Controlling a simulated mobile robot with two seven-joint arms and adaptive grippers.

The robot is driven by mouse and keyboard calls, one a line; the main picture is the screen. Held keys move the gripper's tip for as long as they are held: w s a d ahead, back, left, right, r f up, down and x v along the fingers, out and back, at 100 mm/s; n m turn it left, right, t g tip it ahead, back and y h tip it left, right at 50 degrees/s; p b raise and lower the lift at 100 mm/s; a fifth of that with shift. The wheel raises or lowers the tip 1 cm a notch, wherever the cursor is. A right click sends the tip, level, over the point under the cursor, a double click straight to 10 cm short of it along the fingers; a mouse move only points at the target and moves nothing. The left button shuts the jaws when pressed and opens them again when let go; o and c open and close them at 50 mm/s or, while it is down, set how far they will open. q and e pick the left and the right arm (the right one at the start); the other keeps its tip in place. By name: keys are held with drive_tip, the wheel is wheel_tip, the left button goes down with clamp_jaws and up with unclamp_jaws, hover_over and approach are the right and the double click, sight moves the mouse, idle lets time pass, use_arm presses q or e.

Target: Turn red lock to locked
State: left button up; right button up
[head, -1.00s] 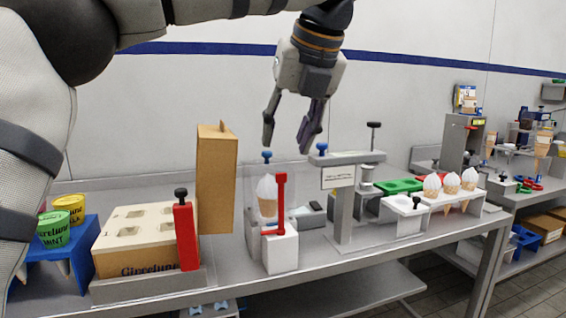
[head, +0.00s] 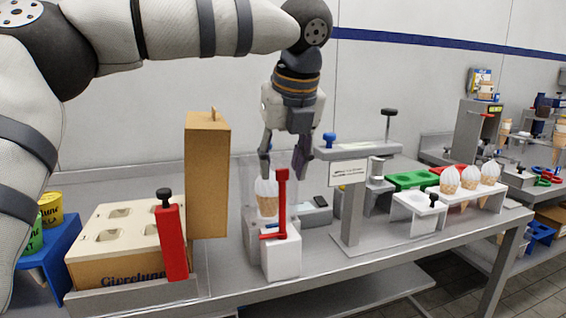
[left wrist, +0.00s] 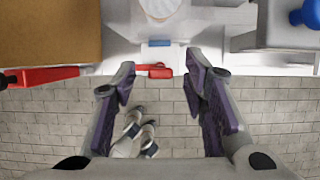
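A red upright lever (head: 282,192) with a small red side arm (head: 268,236) stands on a white block (head: 282,259) at the table's front. It also shows as a short red piece (left wrist: 155,71) in the left wrist view. A red slab with a black knob (head: 173,243) leans at the front of the cone box; which red part is the lock I cannot tell for sure. My left gripper (head: 284,166) points down, open and empty, over the cone stand near the lever's top. In the left wrist view its fingers (left wrist: 160,72) are spread either side of the red piece. My right gripper is not in view.
A tall brown carton (head: 207,175) stands left of the lever. A grey stand with a label (head: 349,172) stands to its right. A cone (head: 266,196) stands just behind. A cone box (head: 115,245) and ice-cream tubs are at left, more cones (head: 470,178) at right.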

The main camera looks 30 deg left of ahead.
use_arm(q)
clamp_jaws()
drive_tip(key=shift+m, duration=0.4)
drive_tip(key=m+t+h, duration=0.1)
drive_tip(key=m, duration=0.2)
drive_tip(key=shift+a+m, duration=0.1)
drive_tip(key=shift+m, duration=0.3)
drive_tip(key=m+h, duration=0.1)
drive_tip(key=m, duration=0.1)
drive_tip(key=m+h, duration=0.1)
drive_tip(key=m, duration=0.1)
drive_tip(key=shift+a+m+t, duration=0.15)
drive_tip(key=shift+m+t, duration=0.15)
drive_tip(key=m+h, duration=0.1)
drive_tip(key=m, duration=0.3)
drive_tip(key=shift+h, duration=0.4)
drive_tip(key=shift+a+m+g+h, duration=0.1)
drive_tip(key=shift+m+g+h, duration=0.25)
drive_tip(key=shift+m, duration=0.85)
drive_tip(key=shift+a+m+g+h, duration=0.15)
drive_tip(key=shift+m+h, duration=0.3)
drive_tip(key=shift+m, duration=0.75)
drive_tip(key=shift+d, duration=0.1)
